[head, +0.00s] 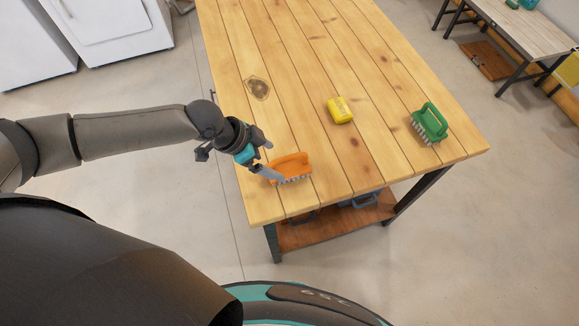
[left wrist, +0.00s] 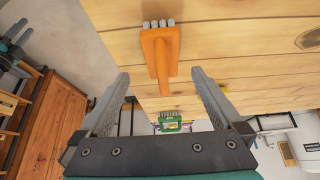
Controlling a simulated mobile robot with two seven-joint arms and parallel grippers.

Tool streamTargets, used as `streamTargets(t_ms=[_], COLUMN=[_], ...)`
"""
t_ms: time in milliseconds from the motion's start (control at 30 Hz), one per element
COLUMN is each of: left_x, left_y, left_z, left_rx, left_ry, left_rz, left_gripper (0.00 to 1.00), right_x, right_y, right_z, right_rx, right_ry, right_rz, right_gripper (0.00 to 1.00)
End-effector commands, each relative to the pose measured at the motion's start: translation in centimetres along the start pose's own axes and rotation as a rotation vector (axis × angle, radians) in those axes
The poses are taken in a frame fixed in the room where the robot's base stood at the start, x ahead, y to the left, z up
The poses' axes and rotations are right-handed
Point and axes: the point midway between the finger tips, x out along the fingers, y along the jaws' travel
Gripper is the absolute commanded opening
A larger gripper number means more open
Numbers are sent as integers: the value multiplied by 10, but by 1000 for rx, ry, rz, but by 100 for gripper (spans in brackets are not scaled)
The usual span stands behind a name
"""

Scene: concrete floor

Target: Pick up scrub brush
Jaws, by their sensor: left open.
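An orange scrub brush (head: 290,168) with pale bristles sits on the wooden table near its front left edge. A green scrub brush (head: 430,124) stands on the same table near the right edge. My left gripper (head: 271,160) is open at the left side of the orange brush, with one finger overlapping the brush in the head view. In the left wrist view the orange brush (left wrist: 158,50) lies ahead, its narrow part reaching between the two spread fingers; I cannot tell if they touch it. The green brush (left wrist: 170,121) shows farther off there. My right gripper is not in view.
A yellow object (head: 340,110) lies mid-table between the brushes. The wooden table (head: 300,60) is otherwise clear towards the back. Another table (head: 530,28) stands at the back right, and white appliances (head: 110,25) at the back left.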

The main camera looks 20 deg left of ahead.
Motion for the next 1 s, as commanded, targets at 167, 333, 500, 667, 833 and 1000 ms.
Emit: streamTargets(t_ms=[167,333,500,667,833,1000], left_x=[26,35,47,67,83,87], left_y=[0,0,-1,-3,-3,-3], left_z=[0,0,-1,-1,0,-1], left_rx=[1,1,0,1,1,1], left_ry=[1,0,1,0,1,0], left_rz=[0,-1,0,-1,-1,-1], left_gripper=[100,100,100,100,100,100], right_x=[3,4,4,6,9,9], right_y=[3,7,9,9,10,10], right_z=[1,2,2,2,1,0], right_rx=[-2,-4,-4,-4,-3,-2], right_ry=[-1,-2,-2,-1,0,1], right_rz=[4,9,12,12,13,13], right_gripper=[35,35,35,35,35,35])
